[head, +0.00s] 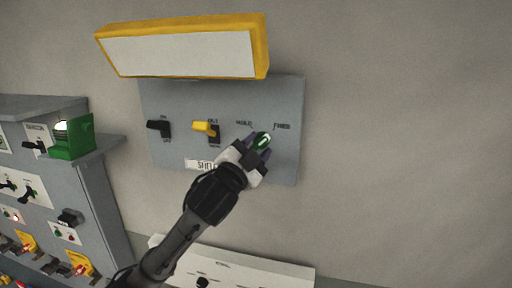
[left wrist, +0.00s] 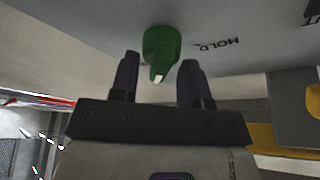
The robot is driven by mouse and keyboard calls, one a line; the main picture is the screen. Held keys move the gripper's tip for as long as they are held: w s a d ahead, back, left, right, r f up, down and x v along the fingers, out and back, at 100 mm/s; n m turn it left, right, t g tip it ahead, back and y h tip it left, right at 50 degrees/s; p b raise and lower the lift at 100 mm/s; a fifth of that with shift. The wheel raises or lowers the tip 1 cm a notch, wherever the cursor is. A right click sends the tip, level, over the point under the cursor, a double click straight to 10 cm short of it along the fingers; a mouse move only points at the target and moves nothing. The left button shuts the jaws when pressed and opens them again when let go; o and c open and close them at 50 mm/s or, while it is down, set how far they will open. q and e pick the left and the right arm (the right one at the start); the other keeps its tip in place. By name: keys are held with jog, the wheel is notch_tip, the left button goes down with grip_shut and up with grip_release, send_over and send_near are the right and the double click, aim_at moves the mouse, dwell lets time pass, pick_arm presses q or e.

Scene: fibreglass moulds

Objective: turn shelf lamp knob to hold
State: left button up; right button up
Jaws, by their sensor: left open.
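A green knob with a white pointer mark (head: 262,140) sits on the right part of a grey wall panel (head: 285,105), with small lettering to either side of it. My left gripper (head: 259,146) is open at the knob in the head view, with a finger on each side. In the left wrist view the green knob (left wrist: 161,50) shows between and just beyond the two open fingertips (left wrist: 159,66), with a gap on both sides. The label HOLD (left wrist: 217,45) is printed beside the knob there. My right gripper is not in view.
A black switch (head: 160,128) and a yellow-handled switch (head: 206,128) are on the same panel, left of the knob. A yellow-framed white lamp box (head: 185,52) juts out above. Crowded grey cabinets with a green box (head: 75,138) stand at left. The wall at right is clear.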

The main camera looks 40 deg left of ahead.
pick_arm(q)
jog(key=c, duration=0.5)
jog(key=shift+c, duration=0.2)
jog(key=shift+f, duration=0.1)
